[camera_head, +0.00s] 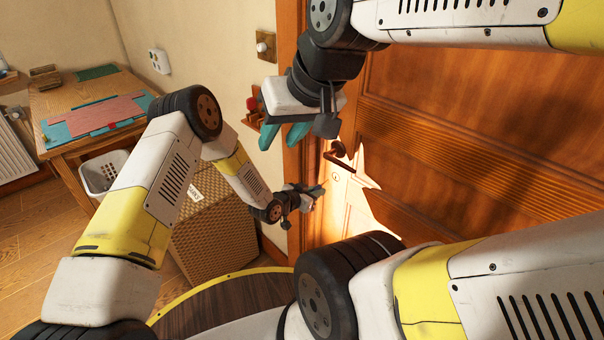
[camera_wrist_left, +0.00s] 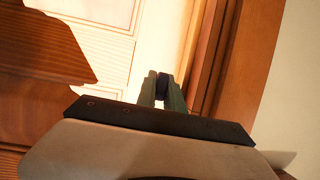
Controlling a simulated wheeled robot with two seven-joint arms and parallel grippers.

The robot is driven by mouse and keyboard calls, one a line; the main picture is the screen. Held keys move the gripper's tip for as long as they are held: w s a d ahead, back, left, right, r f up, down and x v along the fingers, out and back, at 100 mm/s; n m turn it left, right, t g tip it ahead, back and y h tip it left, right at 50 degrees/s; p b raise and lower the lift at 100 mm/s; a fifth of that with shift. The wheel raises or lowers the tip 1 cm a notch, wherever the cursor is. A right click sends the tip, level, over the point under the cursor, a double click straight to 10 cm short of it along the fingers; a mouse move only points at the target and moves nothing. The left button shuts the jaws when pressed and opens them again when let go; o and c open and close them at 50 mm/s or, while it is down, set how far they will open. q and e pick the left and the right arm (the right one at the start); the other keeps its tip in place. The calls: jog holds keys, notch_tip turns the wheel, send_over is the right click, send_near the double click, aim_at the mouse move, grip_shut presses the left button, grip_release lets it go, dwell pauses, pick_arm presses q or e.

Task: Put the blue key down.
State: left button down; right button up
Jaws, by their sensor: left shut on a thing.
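My left gripper (camera_head: 318,192) is low beside the door frame, below and left of the door handle. In the left wrist view its green fingers (camera_wrist_left: 162,98) are closed on a small dark, bluish thing, taken as the blue key (camera_wrist_left: 163,88). Most of the key is hidden between the fingers, and I cannot make it out in the head view. My right gripper (camera_head: 284,134) is higher up, in front of the wall and door frame. Its teal fingers are spread apart, with nothing visible between them.
A wooden door (camera_head: 470,130) with a dark handle (camera_head: 340,157) fills the right. A small wooden rack (camera_head: 259,122) is on the wall behind my right gripper. A wicker hamper (camera_head: 215,235) stands left of my left gripper. A wooden table (camera_head: 50,103) with mats is far left, near a white basket (camera_head: 97,176).

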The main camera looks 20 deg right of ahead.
pick_arm(q)
jog(key=shift+s+a, duration=0.15)
jog(key=shift+a, duration=0.2)
dwell(0.3)
